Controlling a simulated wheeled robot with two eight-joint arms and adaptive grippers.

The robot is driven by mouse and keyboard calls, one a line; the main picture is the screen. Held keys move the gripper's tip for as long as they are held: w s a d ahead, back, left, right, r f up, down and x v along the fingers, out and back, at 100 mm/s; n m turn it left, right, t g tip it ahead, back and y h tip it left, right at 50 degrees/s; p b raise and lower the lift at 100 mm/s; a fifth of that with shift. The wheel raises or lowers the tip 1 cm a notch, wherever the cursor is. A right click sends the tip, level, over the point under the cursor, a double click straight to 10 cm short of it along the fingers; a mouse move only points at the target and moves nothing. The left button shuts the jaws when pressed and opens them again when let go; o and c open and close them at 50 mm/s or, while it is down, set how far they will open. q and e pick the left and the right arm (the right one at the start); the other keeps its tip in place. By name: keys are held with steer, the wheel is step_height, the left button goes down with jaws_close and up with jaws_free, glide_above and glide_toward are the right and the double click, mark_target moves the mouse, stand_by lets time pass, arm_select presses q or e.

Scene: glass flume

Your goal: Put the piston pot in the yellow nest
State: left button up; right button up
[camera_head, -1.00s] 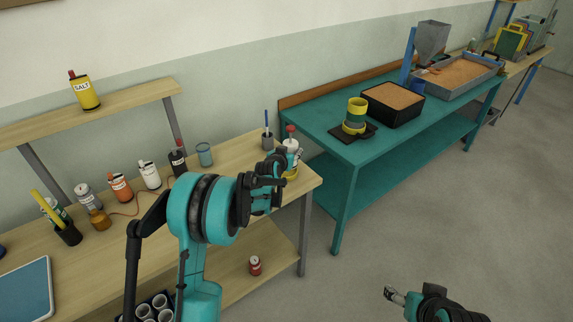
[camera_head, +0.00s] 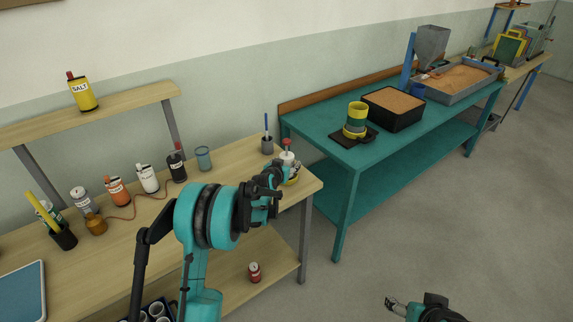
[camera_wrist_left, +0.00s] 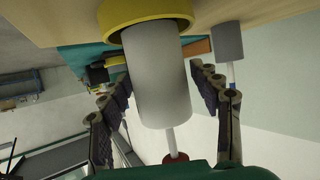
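The piston pot (camera_wrist_left: 157,75) is a white-grey cylinder with a thin rod and red knob. In the head view the pot (camera_head: 287,156) is upright at the right end of the wooden bench, partly hidden by my left gripper. The yellow nest (camera_wrist_left: 112,31) is a ring on the bench, with the pot's base at or inside its rim; whether it is fully seated I cannot tell. My right gripper (camera_head: 396,305) is low in the head view, away from the bench.
A grey pen cup (camera_head: 267,145) stands just behind the pot. A blue glass (camera_head: 203,158) and several bottles are farther left. A teal table (camera_head: 345,165) with a yellow-green pot (camera_head: 356,115) and a black sand box (camera_head: 394,113) stands to the right.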

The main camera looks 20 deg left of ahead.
arm_select(q)
steer(key=shift+r, duration=0.2)
steer(key=shift+s+r, duration=0.15)
steer(key=shift+s, duration=0.15)
steer(key=s+d+r+g+p, duration=0.15)
steer(key=s+r, duration=0.25)
steer(key=s, duration=0.5)
steer(key=s+d+r+g+p, duration=0.15)
steer(key=s+r, duration=0.25)
steer(key=s, duration=0.5)
steer(key=s+d+r, duration=0.3)
steer(key=s+r, duration=0.1)
steer(key=s, duration=0.6)
steer(key=s+f+g, duration=0.2)
steer(key=s+g, duration=0.1)
steer(key=s, duration=1.6)
steer(key=shift+s+f+g, duration=0.25)
steer(key=shift+f+g, duration=0.05)
steer(key=shift+f, duration=0.1)
